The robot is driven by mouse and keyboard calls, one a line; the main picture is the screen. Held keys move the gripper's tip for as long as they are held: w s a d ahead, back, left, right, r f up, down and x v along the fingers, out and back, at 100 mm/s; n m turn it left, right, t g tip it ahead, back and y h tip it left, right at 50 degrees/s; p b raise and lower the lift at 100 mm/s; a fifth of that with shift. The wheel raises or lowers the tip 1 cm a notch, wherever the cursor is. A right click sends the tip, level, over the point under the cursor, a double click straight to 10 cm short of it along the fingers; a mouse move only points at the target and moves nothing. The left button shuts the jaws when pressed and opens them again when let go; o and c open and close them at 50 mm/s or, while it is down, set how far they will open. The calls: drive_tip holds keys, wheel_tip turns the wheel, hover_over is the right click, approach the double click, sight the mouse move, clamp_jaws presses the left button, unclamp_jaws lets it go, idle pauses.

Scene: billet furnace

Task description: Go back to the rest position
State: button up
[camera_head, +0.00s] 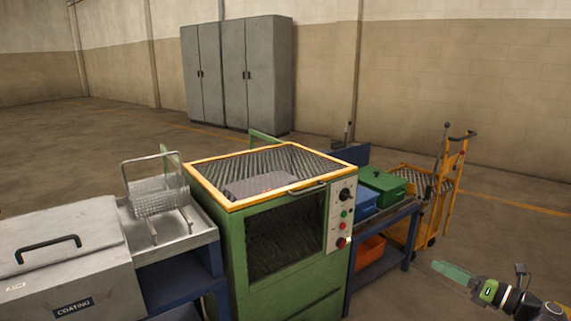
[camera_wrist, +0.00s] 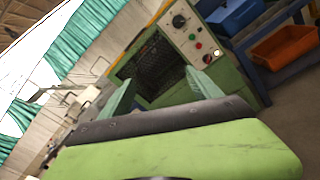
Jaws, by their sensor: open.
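My gripper (camera_head: 452,271) is at the lower right in the head view, out over bare floor and apart from the furnace and the bench. Its green fingers also show in the wrist view (camera_wrist: 162,92), spread apart with nothing between them. The green furnace (camera_head: 285,247) with a yellow-framed top stands in the middle of the head view. In the wrist view the furnace (camera_wrist: 232,72) appears tilted beyond the fingers.
A blue bench (camera_head: 382,250) right of the furnace holds a blue bin (camera_head: 365,203) and a green box (camera_head: 384,186), with an orange bin (camera_head: 369,251) below. A yellow trolley (camera_head: 450,190) stands behind. A coating box (camera_head: 62,255) and wire basket (camera_head: 157,198) are left. Floor at right is clear.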

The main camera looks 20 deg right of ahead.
drive_tip(key=w+a+f+n+g+y, duration=0.2)
drive_tip(key=w+a+n+g+y, duration=0.15)
drive_tip(key=w+a, duration=0.85)
drive_tip(key=w+a+f+n+g+y, duration=0.3)
drive_tip(key=w+a, duration=0.4)
drive_tip(key=a, duration=0.9)
drive_tip(key=s+a+f+n+g+h, duration=0.15)
drive_tip(key=a+f+n+g, duration=0.35)
drive_tip(key=a, duration=0.5)
drive_tip(key=a+f+n+g+h, duration=0.2)
drive_tip(key=a+f+n, duration=0.4)
drive_tip(key=a, duration=0.4)
drive_tip(key=a+f+n+g+h, duration=0.2)
drive_tip(key=a+f+n+g, duration=0.2)
drive_tip(key=a+n, duration=0.4)
drive_tip(key=s+d+f+n+h, duration=0.1)
drive_tip(key=d+f+n+h, duration=0.3)
drive_tip(key=d+n+h, duration=0.6)
wheel_tip(320, 180, up, 28)
drive_tip(key=a+n+y+p, duration=0.2)
drive_tip(key=n+y+p, duration=0.1)
drive_tip(key=p, duration=2.4)
drive_tip(key=shift+s, duration=0.15)
